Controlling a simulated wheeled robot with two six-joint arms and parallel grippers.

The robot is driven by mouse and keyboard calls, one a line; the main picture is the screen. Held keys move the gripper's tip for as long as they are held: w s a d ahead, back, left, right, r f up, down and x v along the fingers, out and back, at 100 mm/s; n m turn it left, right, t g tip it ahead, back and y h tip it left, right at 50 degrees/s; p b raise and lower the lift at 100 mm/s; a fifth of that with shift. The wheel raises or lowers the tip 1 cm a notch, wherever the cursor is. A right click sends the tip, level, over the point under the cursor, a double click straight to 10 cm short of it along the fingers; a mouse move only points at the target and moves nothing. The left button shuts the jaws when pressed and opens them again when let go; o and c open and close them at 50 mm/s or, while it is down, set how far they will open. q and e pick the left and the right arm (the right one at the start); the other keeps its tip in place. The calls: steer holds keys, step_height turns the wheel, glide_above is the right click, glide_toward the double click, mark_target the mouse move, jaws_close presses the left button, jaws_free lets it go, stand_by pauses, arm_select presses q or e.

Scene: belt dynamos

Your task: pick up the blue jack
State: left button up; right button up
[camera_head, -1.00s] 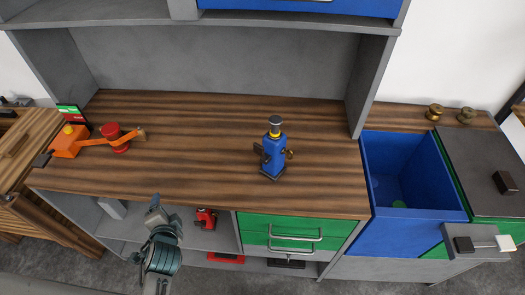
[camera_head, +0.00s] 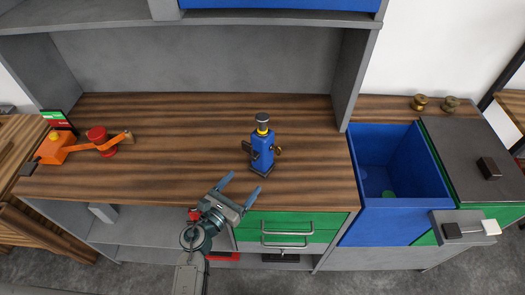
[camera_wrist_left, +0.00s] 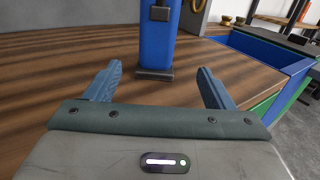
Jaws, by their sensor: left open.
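The blue jack (camera_head: 262,150) stands upright on the wooden bench top (camera_head: 190,165), with a grey top, a yellow ring and a dark base. My left gripper (camera_head: 240,188) is open and empty at the bench's front edge, in front of the jack and a little to its left. In the left wrist view the jack (camera_wrist_left: 157,42) stands ahead, between the lines of the two spread fingers (camera_wrist_left: 158,88), apart from them; its top is cut off by the frame. My right gripper is not in view.
An orange device with a red knob (camera_head: 97,135) sits at the bench's left end. A blue bin (camera_head: 398,170) is at the right, beside a dark lid. Green drawers (camera_head: 290,228) lie below the bench front. The bench around the jack is clear.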

mark_target(257, 164)
arm_select(q)
steer(key=p+x, duration=0.1)
steer(key=x, duration=0.4)
steer(key=shift+w+d, duration=0.15)
steer(key=shift+d, duration=0.05)
steer(key=p+x, duration=0.1)
steer(key=x, duration=0.1)
steer(key=p+x, duration=0.1)
steer(key=x, duration=0.1)
steer(key=shift+w+a, duration=0.1)
steer(key=shift+w, duration=0.4)
steer(key=shift+w+f, duration=0.15)
steer(key=shift+w, duration=0.15)
steer(key=shift+s, duration=0.1)
steer(key=shift+c, duration=0.5)
steer(key=c, duration=0.4)
jaws_close()
steer(key=shift+r, duration=0.25)
